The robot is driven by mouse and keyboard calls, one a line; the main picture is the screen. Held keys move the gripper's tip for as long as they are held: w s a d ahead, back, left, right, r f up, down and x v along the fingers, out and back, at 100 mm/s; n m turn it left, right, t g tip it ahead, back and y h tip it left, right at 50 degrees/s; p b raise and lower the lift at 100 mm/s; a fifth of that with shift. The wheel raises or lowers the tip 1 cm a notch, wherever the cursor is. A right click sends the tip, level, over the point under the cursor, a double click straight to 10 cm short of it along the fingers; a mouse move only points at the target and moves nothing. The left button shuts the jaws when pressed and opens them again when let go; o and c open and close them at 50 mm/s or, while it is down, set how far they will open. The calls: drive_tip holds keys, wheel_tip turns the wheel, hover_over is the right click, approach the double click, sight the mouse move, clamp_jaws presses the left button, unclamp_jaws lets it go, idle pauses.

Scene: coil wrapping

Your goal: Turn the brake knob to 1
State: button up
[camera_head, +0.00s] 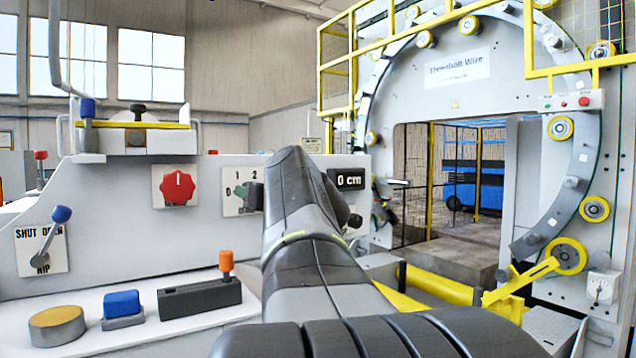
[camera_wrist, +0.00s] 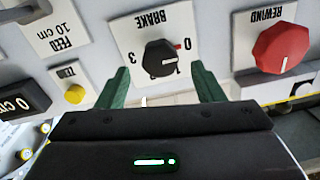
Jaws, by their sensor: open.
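The brake knob (camera_wrist: 160,57) is black and round, on a white plate (camera_wrist: 122,30) lettered BRAKE. In the wrist view the plate is upside down, with 0 at the right and 3 at the left.
The red rewind knob (camera_wrist: 282,47) is close to the brake plate. A yellow button (camera_wrist: 75,94) and the feed plate (camera_wrist: 57,30) are on the other side.

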drive_tip(key=shift+p+x, duration=0.45)
drive_tip(key=shift+x, duration=1.5)
drive_tip(key=c, duration=1)
drive_tip(key=shift+o, duration=0.2)
drive_tip(key=shift+f+m, duration=0.1)
drive_tip(key=shift+m, duration=0.3)
drive_tip(key=m, duration=1.1)
drive_tip(key=shift+b, duration=0.4)
